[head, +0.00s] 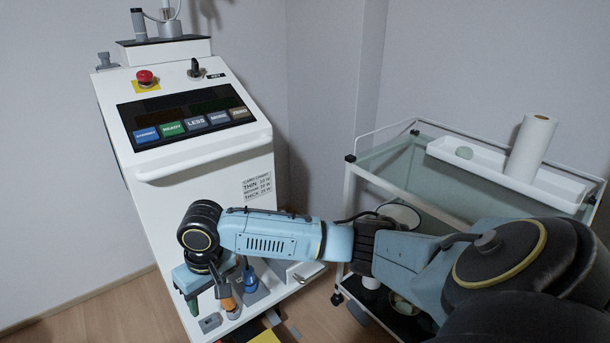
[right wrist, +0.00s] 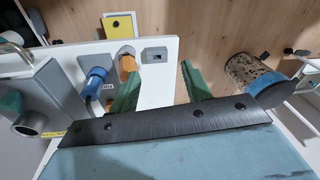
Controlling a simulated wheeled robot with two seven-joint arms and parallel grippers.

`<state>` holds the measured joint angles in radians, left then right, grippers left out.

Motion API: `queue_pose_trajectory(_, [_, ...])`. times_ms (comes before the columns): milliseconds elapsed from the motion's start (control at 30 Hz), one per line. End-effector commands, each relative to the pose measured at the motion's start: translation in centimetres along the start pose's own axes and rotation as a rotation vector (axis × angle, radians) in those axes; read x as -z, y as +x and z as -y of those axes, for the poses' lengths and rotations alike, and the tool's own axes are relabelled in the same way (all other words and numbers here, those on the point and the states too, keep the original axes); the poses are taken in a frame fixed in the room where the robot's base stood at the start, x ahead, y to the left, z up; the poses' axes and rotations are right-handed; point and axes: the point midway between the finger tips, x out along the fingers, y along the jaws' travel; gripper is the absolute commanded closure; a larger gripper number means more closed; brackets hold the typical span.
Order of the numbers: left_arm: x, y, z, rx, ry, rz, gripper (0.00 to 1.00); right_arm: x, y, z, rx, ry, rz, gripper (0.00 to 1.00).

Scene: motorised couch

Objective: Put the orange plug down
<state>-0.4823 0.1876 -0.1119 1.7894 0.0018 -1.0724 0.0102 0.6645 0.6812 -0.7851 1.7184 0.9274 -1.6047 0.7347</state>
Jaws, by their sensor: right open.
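The orange plug (head: 229,304) stands on the white ledge at the foot of the cabinet, partly covered by my right gripper. It also shows in the right wrist view (right wrist: 127,64), just beyond the left green finger. My right gripper (right wrist: 160,88) is open, with nothing between its green fingers. In the head view the right gripper (head: 205,299) points down over the ledge's left part, beside the orange plug. Whether a finger touches the plug I cannot tell. My left gripper is not in view.
A blue plug (head: 250,281) stands beside the orange one. A grey socket block (head: 210,323) sits near the ledge's front edge. The white control cabinet (head: 205,185) rises behind. A glass-topped cart (head: 400,165) stands right. A yellow item (right wrist: 118,26) lies below the ledge.

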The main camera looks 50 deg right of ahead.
Motion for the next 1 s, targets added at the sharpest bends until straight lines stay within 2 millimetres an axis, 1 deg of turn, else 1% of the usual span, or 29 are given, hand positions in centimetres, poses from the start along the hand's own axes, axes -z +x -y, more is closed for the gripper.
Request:
queue_pose_trajectory(33, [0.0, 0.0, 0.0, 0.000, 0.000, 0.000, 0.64, -1.5, 1.9, 1.8, 0.044, -0.051, -0.021, 0.52])
queue_pose_trajectory(100, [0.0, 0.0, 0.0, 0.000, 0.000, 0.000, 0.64, -2.8, 3.6, 3.7, 0.093, -0.113, -0.080, 0.52])
queue_pose_trajectory(200, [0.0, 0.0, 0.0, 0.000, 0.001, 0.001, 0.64, -4.8, 5.8, 5.3, 0.139, -0.171, -0.161, 0.52])
queue_pose_trajectory(267, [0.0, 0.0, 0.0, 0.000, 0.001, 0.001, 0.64, -6.1, 7.2, 5.4, 0.148, -0.184, -0.200, 0.52])
queue_pose_trajectory(367, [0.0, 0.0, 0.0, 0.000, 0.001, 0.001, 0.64, -8.8, 10.5, 4.2, 0.122, -0.185, -0.233, 0.52])
queue_pose_trajectory(400, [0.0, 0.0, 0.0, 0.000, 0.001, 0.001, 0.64, -10.3, 12.1, 3.2, 0.100, -0.181, -0.234, 0.52])
queue_pose_trajectory(467, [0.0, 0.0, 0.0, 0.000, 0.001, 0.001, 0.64, -12.8, 14.4, 1.6, 0.058, -0.178, -0.226, 0.52])
queue_pose_trajectory(500, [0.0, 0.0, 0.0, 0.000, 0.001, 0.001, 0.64, -14.7, 15.7, 0.4, 0.027, -0.179, -0.217, 0.52])
queue_pose_trajectory(567, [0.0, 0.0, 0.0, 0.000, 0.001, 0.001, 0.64, -17.5, 17.5, -1.3, -0.020, -0.184, -0.199, 0.52])
queue_pose_trajectory(600, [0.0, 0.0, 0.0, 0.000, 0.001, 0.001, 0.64, -19.3, 18.4, -2.4, -0.051, -0.190, -0.184, 0.52])
queue_pose_trajectory(700, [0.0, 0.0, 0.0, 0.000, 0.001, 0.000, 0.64, -23.2, 20.0, -4.5, -0.113, -0.208, -0.148, 0.52])
queue_pose_trajectory(800, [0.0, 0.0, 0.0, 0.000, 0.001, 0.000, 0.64, -25.6, 20.8, -5.9, -0.153, -0.225, -0.123, 0.52])
queue_pose_trajectory(833, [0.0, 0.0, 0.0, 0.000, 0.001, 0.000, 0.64, -26.0, 20.9, -6.1, -0.159, -0.229, -0.118, 0.52])
queue_pose_trajectory(900, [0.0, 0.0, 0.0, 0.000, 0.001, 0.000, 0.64, -26.6, 21.1, -6.4, -0.170, -0.234, -0.112, 0.52])
queue_pose_trajectory(1000, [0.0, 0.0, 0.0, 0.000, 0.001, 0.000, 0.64, -26.6, 21.1, -6.5, -0.172, -0.236, -0.111, 0.52])
